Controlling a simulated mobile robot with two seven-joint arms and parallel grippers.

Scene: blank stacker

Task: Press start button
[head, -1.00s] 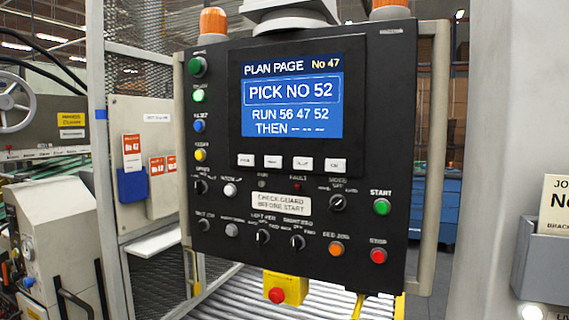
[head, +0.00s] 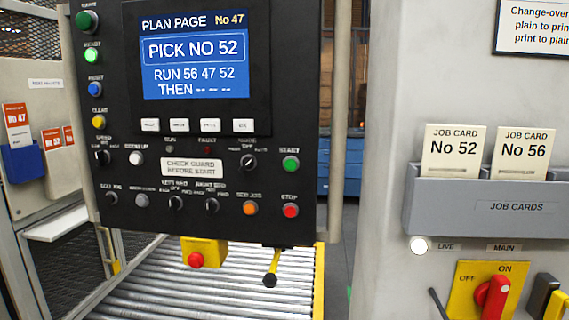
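The green START button (head: 291,163) is at the right side of the black control panel (head: 300,110), under its START label and above the red STOP button (head: 290,211). The panel screen (head: 195,50) reads PLAN PAGE No 47, PICK NO 52, RUN 56 47 52 THEN and dashes. A label (head: 191,168) on the panel reads CHECK GUARD BEFORE START. Neither of my grippers is in the head view.
Below the panel are a yellow box with a red button (head: 196,260), a black-knobbed lever (head: 270,280) and a roller conveyor (head: 150,285). At right are a grey job card holder (head: 480,208) with cards 52 and 56, and a red main switch (head: 492,292) on yellow.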

